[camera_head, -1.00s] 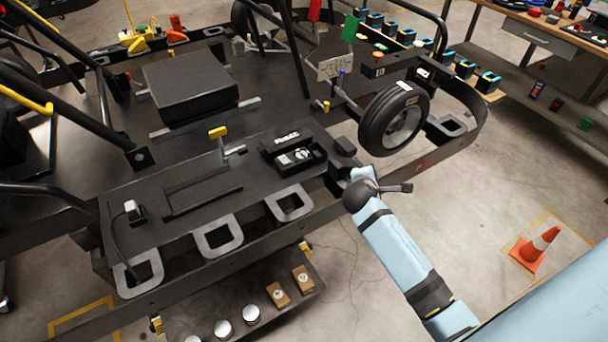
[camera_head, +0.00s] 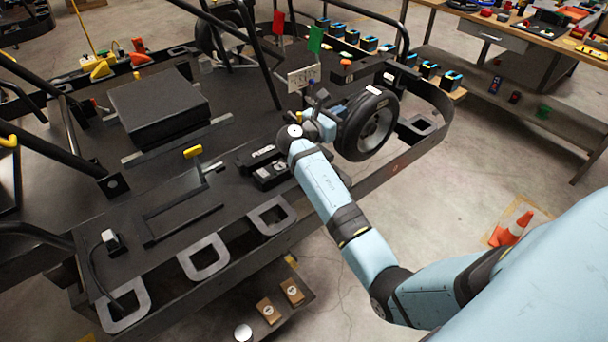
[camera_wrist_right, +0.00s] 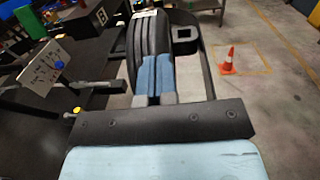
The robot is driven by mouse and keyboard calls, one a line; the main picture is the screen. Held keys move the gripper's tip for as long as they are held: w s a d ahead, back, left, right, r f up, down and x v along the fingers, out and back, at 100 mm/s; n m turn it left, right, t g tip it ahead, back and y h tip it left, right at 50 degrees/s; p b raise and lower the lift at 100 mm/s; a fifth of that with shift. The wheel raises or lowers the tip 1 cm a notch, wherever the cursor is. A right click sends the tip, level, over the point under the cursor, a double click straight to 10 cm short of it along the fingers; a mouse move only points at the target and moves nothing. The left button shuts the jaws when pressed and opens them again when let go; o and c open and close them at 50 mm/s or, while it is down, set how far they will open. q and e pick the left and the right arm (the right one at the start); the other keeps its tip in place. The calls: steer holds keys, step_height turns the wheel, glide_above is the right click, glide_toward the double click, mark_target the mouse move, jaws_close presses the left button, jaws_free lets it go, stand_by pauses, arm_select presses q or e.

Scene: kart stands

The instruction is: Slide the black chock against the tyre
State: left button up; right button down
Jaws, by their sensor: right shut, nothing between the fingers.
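The tyre (camera_head: 352,130) stands upright on the dark kart stand, right of centre in the head view. Its tread also shows straight ahead in the right wrist view (camera_wrist_right: 145,32). My right gripper (camera_head: 330,122) is beside the tyre's left side, partly hidden by my arm. In the wrist view its blue fingers (camera_wrist_right: 153,72) are together and empty, overlapping the lower tread; I cannot tell whether they touch it. I cannot make out the black chock now; my right arm covers the place left of the tyre. My left gripper is not in view.
A small board (camera_head: 302,77) on a post stands behind my right gripper. A black tray (camera_head: 262,172) lies left of my forearm. The stand's raised rim (camera_head: 440,100) curves around the tyre. An orange cone (camera_head: 514,228) stands on the floor at right.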

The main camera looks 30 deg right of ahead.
steer(key=s+a+p, duration=0.2)
steer(key=a, duration=1.1)
step_height(320, 180, down, 15)
steer(key=shift+d, duration=0.35)
steer(key=shift+w, duration=0.1)
steer(key=d, duration=0.1)
steer(key=d+p, duration=0.1)
steer(key=d, duration=0.3)
steer(key=shift+w+d, duration=0.2)
steer(key=shift+w, duration=0.2)
steer(key=shift+a, duration=0.1)
